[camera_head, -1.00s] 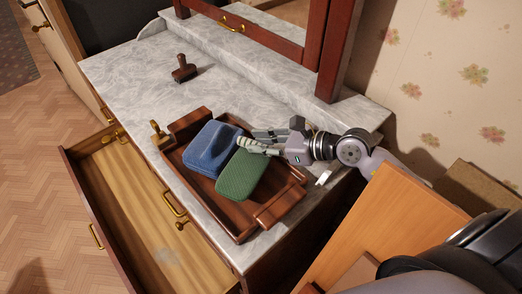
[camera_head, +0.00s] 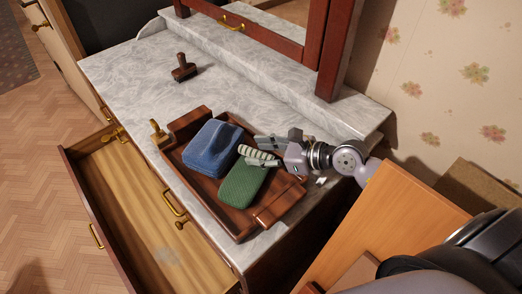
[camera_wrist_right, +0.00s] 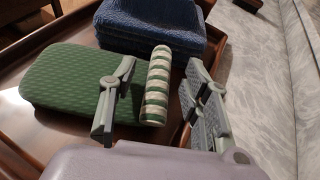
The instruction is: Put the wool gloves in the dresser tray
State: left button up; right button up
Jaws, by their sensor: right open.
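A rolled bundle with green and white stripes (camera_head: 258,153), which I take to be the wool gloves, lies in the brown wooden dresser tray (camera_head: 237,222). It rests beside a green textured folded item (camera_head: 241,186) and a blue folded cloth (camera_head: 213,148). My right gripper (camera_head: 254,150) is open, with its fingers on either side of the striped bundle. In the right wrist view the bundle (camera_wrist_right: 157,85) stands between the spread fingers (camera_wrist_right: 159,100), with a gap at the right finger. Its underside is hidden. My left gripper is not in view.
The tray sits on a grey marble dresser top (camera_head: 125,75), near its front edge. A brown stamp-like object (camera_head: 184,70) stands farther back. A drawer (camera_head: 130,195) is open below. A wooden mirror frame (camera_head: 335,50) rises behind. An orange wooden panel (camera_head: 395,225) stands at right.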

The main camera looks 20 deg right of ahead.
jog(key=shift+r, duration=0.1)
jog(key=b+v, duration=0.2)
jog(key=v, duration=0.8)
jog(key=shift+s+d+b, duration=0.1)
jog(key=shift+s+b, duration=0.05)
jog(key=shift+b, duration=0.15)
jog(key=shift+v, duration=0.85)
jog(key=shift+r, duration=0.1)
